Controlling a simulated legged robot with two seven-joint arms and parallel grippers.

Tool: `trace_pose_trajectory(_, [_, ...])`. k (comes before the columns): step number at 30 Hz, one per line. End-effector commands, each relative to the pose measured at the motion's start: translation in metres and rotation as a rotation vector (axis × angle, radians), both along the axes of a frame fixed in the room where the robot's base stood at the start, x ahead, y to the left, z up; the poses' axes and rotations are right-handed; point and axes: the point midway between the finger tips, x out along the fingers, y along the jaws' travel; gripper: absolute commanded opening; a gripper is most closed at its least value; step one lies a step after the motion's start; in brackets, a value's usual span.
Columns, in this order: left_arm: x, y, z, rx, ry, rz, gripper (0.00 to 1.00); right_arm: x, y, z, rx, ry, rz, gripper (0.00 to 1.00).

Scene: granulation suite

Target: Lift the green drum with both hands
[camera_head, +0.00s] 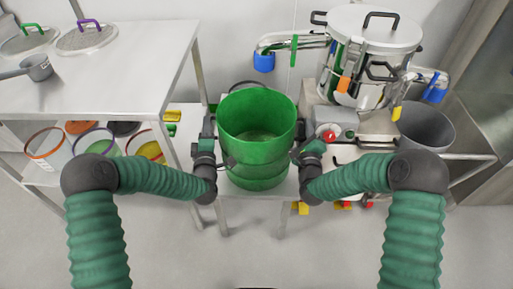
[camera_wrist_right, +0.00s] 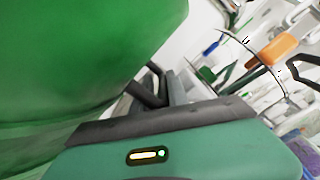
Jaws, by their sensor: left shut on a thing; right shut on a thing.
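The green drum (camera_head: 256,155) is open-topped and looks empty inside. It stands upright between my two arms in the head view, over a small light stand (camera_head: 232,205); I cannot tell whether its base touches it. My left gripper (camera_head: 216,150) is shut on the drum's left side, and my right gripper (camera_head: 299,152) is shut on its right side, at about the same height. In the right wrist view the drum's green wall (camera_wrist_right: 90,60) fills the upper left, close to my right gripper (camera_wrist_right: 150,95). The drum hides most of the fingertips in both views.
A steel table (camera_head: 110,75) with sieve lids (camera_head: 87,37) and a scoop (camera_head: 38,67) stands at left. A steel vessel (camera_head: 375,60) on a machine stands close at right, with a grey bin (camera_head: 428,125) beside it. The floor in front is clear.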

Motion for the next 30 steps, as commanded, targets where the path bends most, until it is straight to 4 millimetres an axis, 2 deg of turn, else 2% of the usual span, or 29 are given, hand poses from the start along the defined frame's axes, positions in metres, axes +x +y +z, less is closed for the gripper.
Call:
trace_pose_trajectory(1, [-0.001,0.001,-0.005,0.002,0.011,0.0,0.0,0.001,-0.004,0.003,0.001,-0.008,-0.009,0.0])
trace_pose_trajectory(19, [-0.002,0.001,-0.007,0.001,0.015,0.0,0.0,0.002,-0.005,0.003,0.001,-0.007,-0.011,0.0])
trace_pose_trajectory(26, [-0.001,0.001,0.004,0.002,0.007,0.001,0.0,0.002,-0.005,0.012,0.001,-0.014,-0.012,0.0])
trace_pose_trajectory(30, [-0.001,0.002,0.019,0.003,0.004,0.002,0.0,0.002,-0.005,0.027,0.001,-0.014,-0.011,0.0])
